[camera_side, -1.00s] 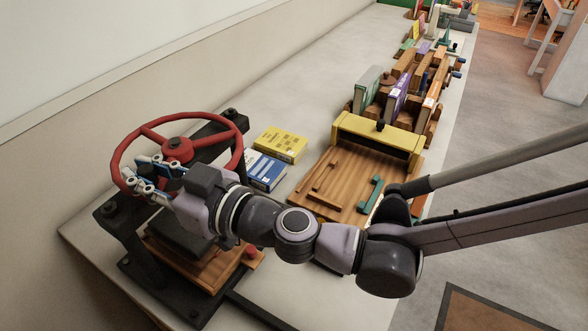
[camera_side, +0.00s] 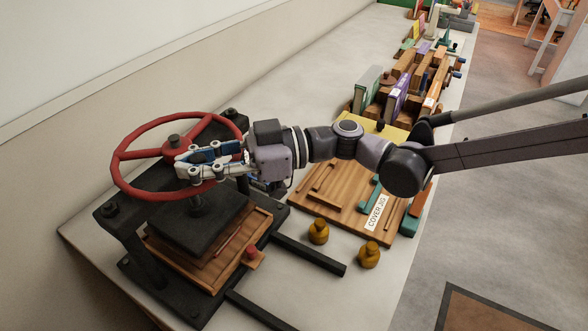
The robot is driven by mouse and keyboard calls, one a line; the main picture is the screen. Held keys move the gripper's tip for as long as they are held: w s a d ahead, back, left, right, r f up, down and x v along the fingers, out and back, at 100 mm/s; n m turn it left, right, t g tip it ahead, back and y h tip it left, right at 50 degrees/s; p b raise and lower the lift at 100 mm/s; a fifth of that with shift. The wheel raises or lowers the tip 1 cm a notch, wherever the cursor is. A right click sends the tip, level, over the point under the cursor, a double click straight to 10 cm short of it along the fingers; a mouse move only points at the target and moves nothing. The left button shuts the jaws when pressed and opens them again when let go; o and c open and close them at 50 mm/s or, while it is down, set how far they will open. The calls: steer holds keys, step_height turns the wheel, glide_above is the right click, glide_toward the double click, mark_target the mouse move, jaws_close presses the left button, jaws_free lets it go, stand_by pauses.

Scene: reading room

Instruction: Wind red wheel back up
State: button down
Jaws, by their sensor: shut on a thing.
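The red wheel (camera_side: 124,178) is a large spoked ring on top of a black screw press (camera_side: 120,225) at the left end of the table. My gripper (camera_side: 190,166) reaches in from the right over the wheel. Its fingers are shut on the wheel's near right part, and they partly hide the rim and hub there. Below the wheel, the screw runs down to a dark pressing plate (camera_side: 200,228). A wooden tray (camera_side: 190,278) with a small red knob (camera_side: 251,251) lies under the plate. I cannot tell whether the plate touches what lies below it.
A wooden board labelled "COVER JIG" (camera_side: 340,200) lies right of the press. Two brass weights (camera_side: 318,232) stand before it, near two dark rails (camera_side: 308,254). Racked books (camera_side: 398,97) stand farther back. A wall runs behind the press. The table's back strip is clear.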

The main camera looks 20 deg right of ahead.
steer(key=w+d+n+g+h, duration=0.4)
steer(key=n+g, duration=0.4)
steer(key=g, duration=0.4)
steer(key=shift+w+d+h, duration=0.2)
steer(key=shift+d+h, duration=0.2)
steer(key=shift+d, duration=0.25)
steer(key=shift+w+d+n+g, duration=0.1)
steer(key=shift+w+n+g, duration=0.05)
steer(key=shift+n+g, duration=0.25)
steer(key=c, duration=1.2)
jaws_free()
steer(key=shift+s+t, duration=0.2)
steer(key=shift+t, duration=0.1)
